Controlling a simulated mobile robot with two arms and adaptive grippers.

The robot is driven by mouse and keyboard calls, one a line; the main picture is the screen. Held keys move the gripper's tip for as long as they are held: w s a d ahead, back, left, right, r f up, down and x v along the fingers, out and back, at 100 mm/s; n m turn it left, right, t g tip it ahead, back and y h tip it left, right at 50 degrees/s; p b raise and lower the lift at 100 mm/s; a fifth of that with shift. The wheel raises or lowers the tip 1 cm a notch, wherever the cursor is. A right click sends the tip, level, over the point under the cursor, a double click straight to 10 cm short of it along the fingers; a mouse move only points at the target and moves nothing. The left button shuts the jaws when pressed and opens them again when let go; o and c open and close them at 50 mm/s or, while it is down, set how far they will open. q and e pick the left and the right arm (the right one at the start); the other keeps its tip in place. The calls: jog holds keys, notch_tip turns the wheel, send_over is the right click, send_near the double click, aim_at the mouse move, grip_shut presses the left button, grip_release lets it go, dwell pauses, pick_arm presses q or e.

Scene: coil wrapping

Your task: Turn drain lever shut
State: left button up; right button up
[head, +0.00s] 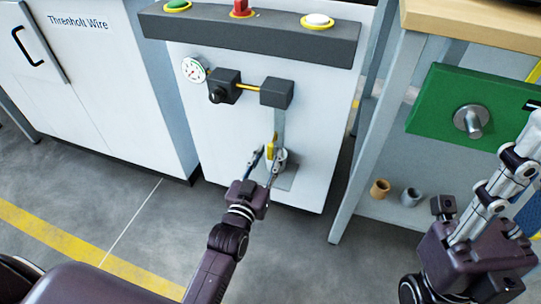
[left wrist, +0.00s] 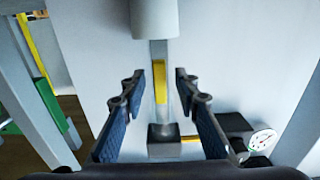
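The yellow drain lever (head: 271,147) stands roughly upright, in line with the grey vertical pipe (head: 279,122) on the white machine front. In the left wrist view, which is upside down, the yellow lever (left wrist: 159,80) lies along the pipe. My left gripper (head: 268,158) is open at the lever. Its two fingers stand on either side of the lever with a gap to each in the left wrist view (left wrist: 160,88). My right gripper (head: 512,175) is at the far right in the head view, away from the lever; its fingertips are partly cut off.
Above the lever are a dark block (head: 277,93), a pressure gauge (head: 194,70) and a button panel (head: 250,30). A grey cylinder (left wrist: 154,18) is at the pipe's lower end. A bench with a green plate (head: 440,110) stands to the right. Grey floor is open in front.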

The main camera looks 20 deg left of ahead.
pick_arm(q)
jog(key=shift+w, duration=0.8)
jog(key=shift+c, duration=0.3)
grip_shut()
